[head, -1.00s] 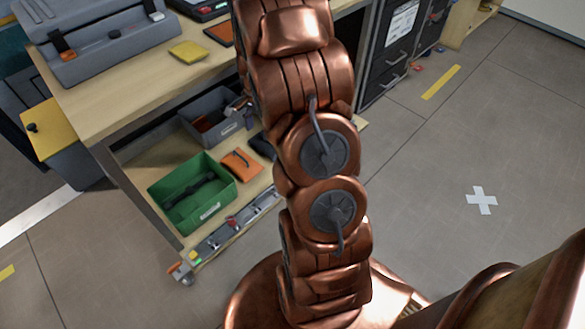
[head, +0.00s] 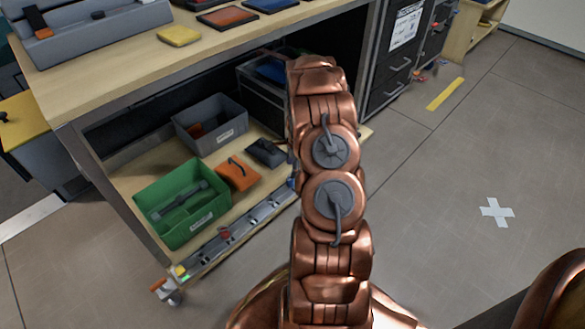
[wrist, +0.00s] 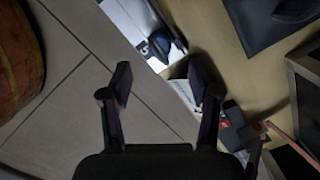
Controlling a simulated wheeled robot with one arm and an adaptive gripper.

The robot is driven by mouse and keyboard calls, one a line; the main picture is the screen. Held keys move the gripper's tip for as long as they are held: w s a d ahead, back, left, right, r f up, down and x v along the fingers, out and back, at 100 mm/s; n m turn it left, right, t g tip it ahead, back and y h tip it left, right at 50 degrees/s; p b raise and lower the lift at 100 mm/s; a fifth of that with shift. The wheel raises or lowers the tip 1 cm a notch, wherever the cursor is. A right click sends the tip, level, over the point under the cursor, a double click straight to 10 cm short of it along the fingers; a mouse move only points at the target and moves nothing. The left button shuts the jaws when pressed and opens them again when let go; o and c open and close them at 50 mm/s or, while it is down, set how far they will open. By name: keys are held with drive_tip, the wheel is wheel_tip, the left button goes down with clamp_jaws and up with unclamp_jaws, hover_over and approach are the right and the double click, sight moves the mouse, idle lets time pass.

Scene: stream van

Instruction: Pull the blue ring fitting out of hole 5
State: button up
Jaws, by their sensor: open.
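A long metal rail (head: 240,226) runs along the front edge of the bench's lower shelf in the head view, with small coloured parts on it. A small blue piece (head: 291,183) shows at its far end, partly beside my arm. In the wrist view a dark, bluish rounded part (wrist: 159,44) sits on the pale rail (wrist: 127,17), above and between my fingertips; it may be the blue ring fitting. My gripper (wrist: 161,80) is open and empty, apart from the rail parts. In the head view my gripper is hidden behind my arm.
A green bin (head: 183,204), grey bin (head: 211,124) and orange case (head: 237,173) stand on the lower shelf (head: 130,178). The bench top (head: 110,70) overhangs above. A dark drawer cabinet (head: 390,60) stands behind.

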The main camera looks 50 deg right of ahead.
sight(290, 179)
drive_tip(key=f, duration=0.2)
drive_tip(key=f+b, duration=0.1)
drive_tip(key=f, duration=0.1)
drive_tip(key=f+b, duration=0.1)
drive_tip(key=f, duration=0.2)
drive_tip(key=shift+w+a+f, duration=0.1)
drive_tip(key=shift+w+a, duration=0.2)
drive_tip(key=shift+a, duration=0.1)
clamp_jaws()
idle(0.5)
